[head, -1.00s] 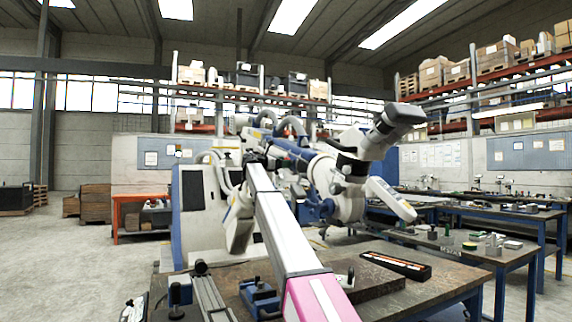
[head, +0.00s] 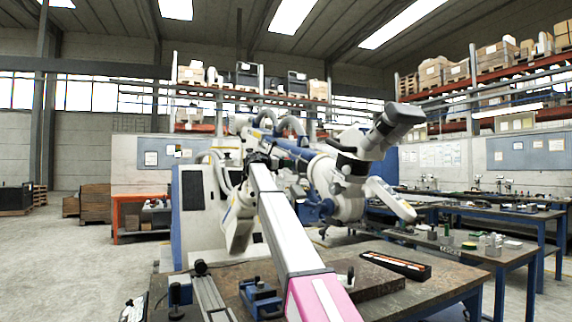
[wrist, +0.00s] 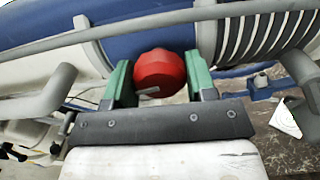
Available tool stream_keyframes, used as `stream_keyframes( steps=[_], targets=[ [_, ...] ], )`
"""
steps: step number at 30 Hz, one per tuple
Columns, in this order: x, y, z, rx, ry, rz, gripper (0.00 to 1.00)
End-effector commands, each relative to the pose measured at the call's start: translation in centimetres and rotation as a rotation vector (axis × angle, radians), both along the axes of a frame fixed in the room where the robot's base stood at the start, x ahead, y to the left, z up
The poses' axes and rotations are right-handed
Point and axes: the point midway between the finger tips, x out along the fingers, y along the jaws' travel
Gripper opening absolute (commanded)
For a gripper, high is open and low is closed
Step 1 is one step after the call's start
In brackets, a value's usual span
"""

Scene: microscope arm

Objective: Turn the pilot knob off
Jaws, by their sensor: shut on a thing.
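In the wrist view, the pilot knob (wrist: 160,68) is red, rounded and faceted, with a short grey bar at its lower edge. It sits against the blue and white body of the microscope arm (wrist: 145,30). My gripper (wrist: 158,76) has its two green fingers on the left and right sides of the knob and is shut on it. In the head view, the microscope arm (head: 345,180) is white and blue with a grey end piece at the upper right. The knob cannot be made out there, and my arm covers part of the machine.
Grey tubes and a ribbed hose (wrist: 262,38) pass close around the gripper. A dark workbench (head: 400,295) in front carries a blue vise (head: 261,299), a block and a tool tray (head: 395,265). More benches stand at right. The floor at left is open.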

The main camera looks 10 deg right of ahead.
Motion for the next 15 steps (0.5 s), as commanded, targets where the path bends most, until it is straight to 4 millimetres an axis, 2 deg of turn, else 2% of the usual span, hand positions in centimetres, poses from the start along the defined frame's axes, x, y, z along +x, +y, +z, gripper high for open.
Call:
stream_keyframes(
  steps=[8, 15],
  targets=[
    [-0.03, 0.03, -0.01, 0.048, -0.147, -0.001, 0.27],
    [-0.02, 0.04, 0.0, 0.116, -0.356, -0.001, 0.27]
  ],
)
